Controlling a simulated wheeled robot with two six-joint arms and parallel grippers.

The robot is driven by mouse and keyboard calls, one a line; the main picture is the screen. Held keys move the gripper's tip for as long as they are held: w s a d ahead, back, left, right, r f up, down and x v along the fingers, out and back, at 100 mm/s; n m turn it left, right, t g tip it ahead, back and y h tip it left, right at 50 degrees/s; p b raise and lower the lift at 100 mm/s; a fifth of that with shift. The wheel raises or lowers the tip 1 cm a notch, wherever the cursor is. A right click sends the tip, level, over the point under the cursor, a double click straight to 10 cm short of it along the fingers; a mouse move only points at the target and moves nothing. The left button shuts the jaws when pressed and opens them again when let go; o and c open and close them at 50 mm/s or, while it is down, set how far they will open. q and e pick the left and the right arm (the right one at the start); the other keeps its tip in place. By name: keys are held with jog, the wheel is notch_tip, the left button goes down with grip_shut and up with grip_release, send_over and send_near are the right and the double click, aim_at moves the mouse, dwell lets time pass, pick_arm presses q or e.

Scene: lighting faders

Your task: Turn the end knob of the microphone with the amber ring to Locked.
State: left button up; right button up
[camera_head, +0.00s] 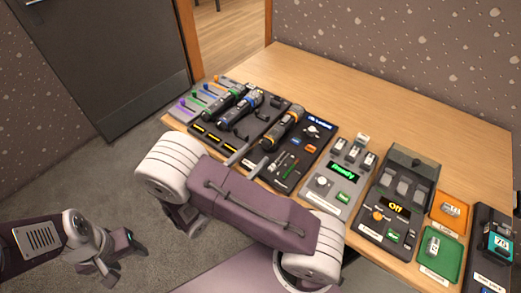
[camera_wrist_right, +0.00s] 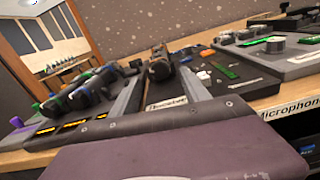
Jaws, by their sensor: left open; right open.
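The microphone with the amber ring (camera_head: 284,128) lies tilted on a dark panel, its near end toward my right gripper. It also shows in the right wrist view (camera_wrist_right: 160,65), between and beyond the two fingers. The end knob's marking is too small to read. My right gripper (camera_head: 255,156) is open, its two grey fingers pointing at the near end of this microphone; whether they touch it I cannot tell. My own arm hides part of the panel's near side. My left gripper (camera_head: 126,262) is open and empty over the floor at lower left.
A microphone with a green ring (camera_head: 224,103) and one with a blue ring (camera_head: 243,108) lie close on the left. A grey unit with a green display (camera_head: 340,172), a unit reading Off (camera_head: 394,208), an orange tray (camera_head: 464,212) and a green tray (camera_head: 452,262) stand right.

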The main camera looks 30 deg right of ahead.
aim_at(264, 146)
jog(key=x, duration=0.4)
jog(key=shift+w+d, duration=0.1)
jog(key=shift+d, duration=0.15)
grip_shut()
jog(key=shift+m+b, duration=0.4)
jog(key=shift+m, duration=1)
grip_release()
jog(key=p+v, duration=0.1)
jog(key=v, duration=0.8)
jog(key=shift+a, duration=0.1)
